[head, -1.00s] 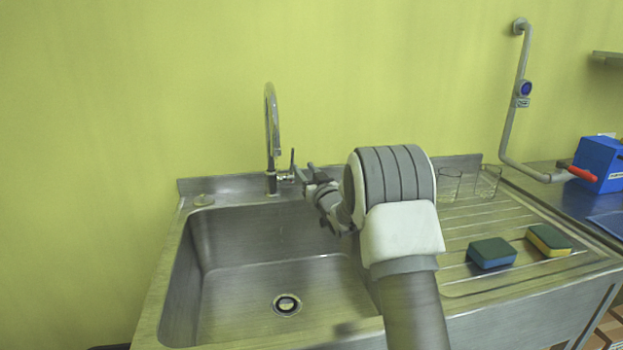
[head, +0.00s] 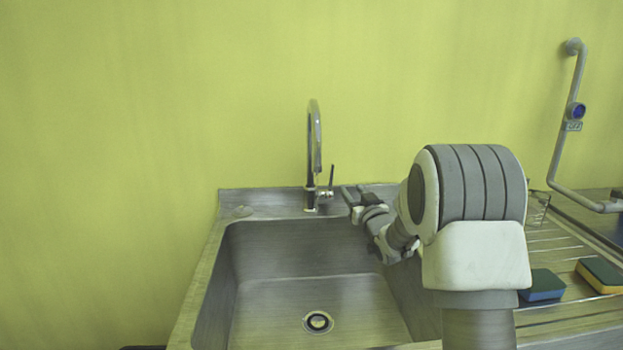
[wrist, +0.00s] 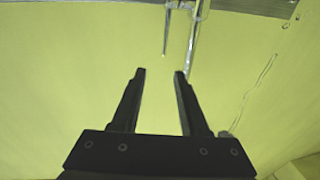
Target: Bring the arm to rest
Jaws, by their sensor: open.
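My gripper (head: 356,193) is in front of the back wall, just right of the faucet and above the sink's back right corner. In the wrist view my gripper (wrist: 160,72) shows two dark fingers apart with nothing between them. The faucet (head: 314,150) stands at the sink's back edge, with its small lever (head: 331,178) close to the fingers in the picture. In the wrist view, part of what looks like the faucet (wrist: 194,40) shows beyond the fingertips. My arm hides the right side of the sink.
The steel sink basin (head: 310,290) is empty, with a drain (head: 318,321) in its floor. A grey wall pipe (head: 564,130) stands at the right. Wall space at left is clear.

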